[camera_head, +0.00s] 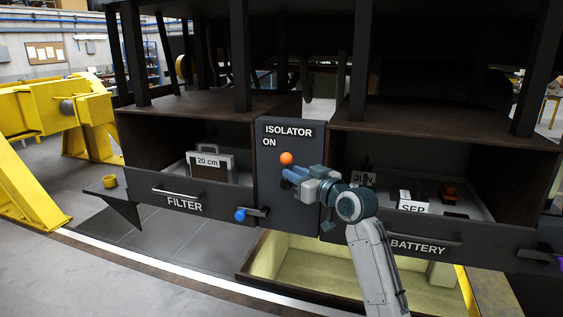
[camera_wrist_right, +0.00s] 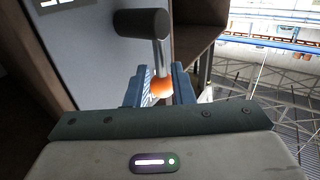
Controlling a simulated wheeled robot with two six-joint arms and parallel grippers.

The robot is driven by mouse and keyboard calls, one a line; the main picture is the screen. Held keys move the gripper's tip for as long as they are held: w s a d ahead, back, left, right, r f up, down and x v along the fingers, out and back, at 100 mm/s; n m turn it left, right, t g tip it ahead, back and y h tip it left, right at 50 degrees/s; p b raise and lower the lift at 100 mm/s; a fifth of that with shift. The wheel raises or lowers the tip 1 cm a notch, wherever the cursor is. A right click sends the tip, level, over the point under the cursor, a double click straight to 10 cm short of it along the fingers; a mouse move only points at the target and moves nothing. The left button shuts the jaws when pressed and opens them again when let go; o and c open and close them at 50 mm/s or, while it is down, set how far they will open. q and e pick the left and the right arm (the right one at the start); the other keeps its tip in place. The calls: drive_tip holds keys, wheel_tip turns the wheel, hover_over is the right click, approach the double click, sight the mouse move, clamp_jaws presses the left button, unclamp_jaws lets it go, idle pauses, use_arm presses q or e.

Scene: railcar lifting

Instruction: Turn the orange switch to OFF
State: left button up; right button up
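The isolator panel (camera_head: 268,185) stands between two drawer bays, with the words ISOLATOR and ON near its top. The orange switch knob (camera_head: 287,158) sticks out just below the ON label. My right gripper (camera_head: 287,178) reaches it from the lower right, its blue fingers just under the knob in the head view. In the right wrist view the orange knob (camera_wrist_right: 162,88) is on a metal lever from a dark pivot, between my two fingers. Whether they press on it is unclear. Any OFF label is hidden or out of view. My left gripper is not in view.
The FILTER drawer (camera_head: 184,204) at left is open and holds a case marked 20 cm (camera_head: 209,164). The BATTERY drawer (camera_head: 418,246) at right is open with several items. A yellow cup (camera_head: 109,181) stands farther left.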

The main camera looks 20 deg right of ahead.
drive_tip(key=p+x, duration=0.1)
drive_tip(key=x, duration=0.4)
drive_tip(key=shift+w+a+p, duration=0.2)
drive_tip(key=shift+w+p, duration=0.15)
drive_tip(key=shift+p, duration=0.05)
drive_tip(key=shift+f, duration=0.1)
clamp_jaws()
